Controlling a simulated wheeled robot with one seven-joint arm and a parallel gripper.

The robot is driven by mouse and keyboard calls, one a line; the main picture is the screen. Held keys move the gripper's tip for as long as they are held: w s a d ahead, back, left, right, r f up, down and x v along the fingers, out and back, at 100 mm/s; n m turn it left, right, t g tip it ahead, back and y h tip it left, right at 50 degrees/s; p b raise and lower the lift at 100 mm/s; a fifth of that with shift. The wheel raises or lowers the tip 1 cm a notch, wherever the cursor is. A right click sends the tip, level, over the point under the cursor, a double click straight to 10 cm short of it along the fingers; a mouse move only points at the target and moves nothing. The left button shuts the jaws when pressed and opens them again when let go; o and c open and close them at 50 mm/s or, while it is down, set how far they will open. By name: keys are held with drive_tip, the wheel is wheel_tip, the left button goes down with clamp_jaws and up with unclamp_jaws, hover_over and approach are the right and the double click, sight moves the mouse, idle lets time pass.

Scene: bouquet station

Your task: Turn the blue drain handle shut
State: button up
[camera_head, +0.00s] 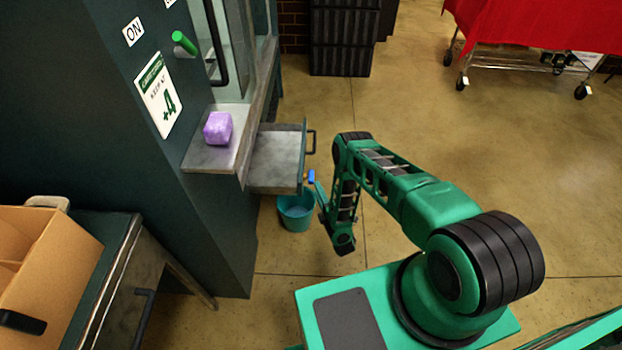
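A small blue piece (311,176), which looks like the drain handle, shows just right of the open drawer and above the teal bucket. A bit of orange shows beside it. It is too small to tell whether it is turned open or shut. My green arm reaches out, then folds down at its far end. My gripper (321,194) seems to be the slim part left of the wrist, just below the blue piece and beside the bucket. Whether it touches the handle cannot be told. Its fingers are too small and partly hidden to read.
The metal drawer (277,160) stands open above the teal bucket (296,214). A purple block (217,128) sits on the ledge. A green lever (184,43) is on the dark cabinet. A cardboard box (62,262) stands lower left. Floor right of my arm is clear.

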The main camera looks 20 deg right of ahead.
sight(312, 177)
drive_tip(key=w, duration=0.8)
drive_tip(key=shift+w+a, duration=0.35)
clamp_jaws()
